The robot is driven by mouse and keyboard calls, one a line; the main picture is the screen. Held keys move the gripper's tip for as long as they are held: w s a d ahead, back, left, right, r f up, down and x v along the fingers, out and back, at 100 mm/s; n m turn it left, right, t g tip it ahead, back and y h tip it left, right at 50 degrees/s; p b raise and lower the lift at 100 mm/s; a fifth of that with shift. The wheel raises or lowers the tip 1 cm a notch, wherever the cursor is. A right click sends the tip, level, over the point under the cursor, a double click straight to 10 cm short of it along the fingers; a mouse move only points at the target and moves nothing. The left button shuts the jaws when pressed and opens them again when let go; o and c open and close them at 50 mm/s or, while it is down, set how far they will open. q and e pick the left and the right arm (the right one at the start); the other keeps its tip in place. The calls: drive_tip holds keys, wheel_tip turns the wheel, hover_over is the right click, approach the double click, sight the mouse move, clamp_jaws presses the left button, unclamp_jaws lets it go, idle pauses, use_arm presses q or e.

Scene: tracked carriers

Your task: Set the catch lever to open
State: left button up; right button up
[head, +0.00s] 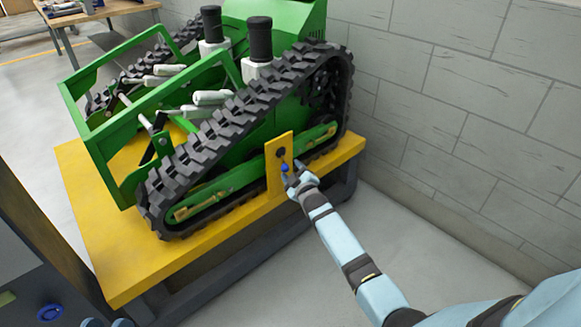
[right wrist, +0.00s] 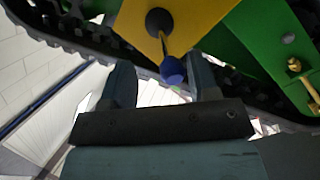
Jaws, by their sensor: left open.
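The catch lever is a thin arm on a dark round pivot, ending in a blue knob (head: 285,168). It sits on an upright yellow plate (head: 273,177) at the near side of the tracked carrier (head: 193,147). The lever points down from its pivot in the head view. In the right wrist view the blue knob (right wrist: 173,70) lies between the fingers of my right gripper (head: 297,174), which stand apart with gaps beside it. Two pale blue tips at the bottom left edge appear to be my left gripper (head: 107,323), open and mostly cut off.
The green carrier stands on a yellow-topped bench (head: 118,275). A grey block wall (head: 470,90) runs behind and to the right. A dark cabinet with a blue round knob (head: 50,312) stands at lower left. Grey floor is clear right of the bench.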

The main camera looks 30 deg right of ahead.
use_arm(q)
drive_tip(key=shift+a+y+p, duration=0.55)
drive_tip(key=shift+y+p, duration=0.25)
drive_tip(key=shift+p, duration=0.8)
use_arm(e)
drive_tip(key=s+a, duration=0.1)
drive_tip(key=s, duration=1)
drive_tip(key=shift+s+a, duration=0.15)
drive_tip(key=shift+s, duration=0.1)
